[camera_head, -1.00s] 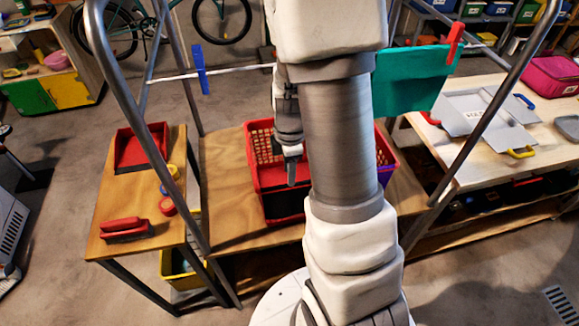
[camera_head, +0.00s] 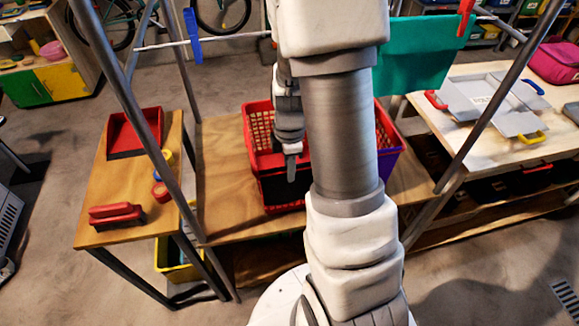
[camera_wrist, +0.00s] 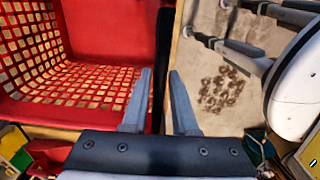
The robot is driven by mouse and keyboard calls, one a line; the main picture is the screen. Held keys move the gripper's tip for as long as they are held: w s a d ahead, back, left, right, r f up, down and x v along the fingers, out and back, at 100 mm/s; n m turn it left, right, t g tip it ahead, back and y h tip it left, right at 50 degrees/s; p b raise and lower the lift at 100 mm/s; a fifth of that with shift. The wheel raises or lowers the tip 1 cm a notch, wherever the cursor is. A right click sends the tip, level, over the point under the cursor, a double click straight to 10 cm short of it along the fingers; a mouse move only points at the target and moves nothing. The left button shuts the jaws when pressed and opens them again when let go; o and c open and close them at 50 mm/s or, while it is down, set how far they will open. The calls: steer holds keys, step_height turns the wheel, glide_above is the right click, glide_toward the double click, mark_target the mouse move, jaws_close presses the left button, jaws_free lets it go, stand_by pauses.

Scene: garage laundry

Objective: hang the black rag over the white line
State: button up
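The black rag (camera_head: 272,188) hangs over the front rim of the red basket (camera_head: 258,130). In the wrist view the rag (camera_wrist: 165,55) is a narrow dark strip along the basket's edge. My gripper (camera_head: 291,178) points down at that rim. In the wrist view my gripper (camera_wrist: 160,75) is open, its two fingers apart on either side of the dark strip. I cannot tell whether they touch it. The white line (camera_head: 165,44) runs across the metal rack above and behind the basket; my arm hides its middle.
A blue peg (camera_head: 193,36) and a red peg (camera_head: 466,14) sit on the line, with a teal cloth (camera_head: 425,58) at the right. A purple basket (camera_head: 388,145) stands behind my arm.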

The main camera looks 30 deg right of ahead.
jaws_close()
steer(key=shift+r+p, duration=2.85)
steer(key=shift+r, duration=1.45)
steer(key=shift+s+f+b, duration=0.1)
steer(key=shift+f+b, duration=0.05)
steer(key=shift+b, duration=0.15)
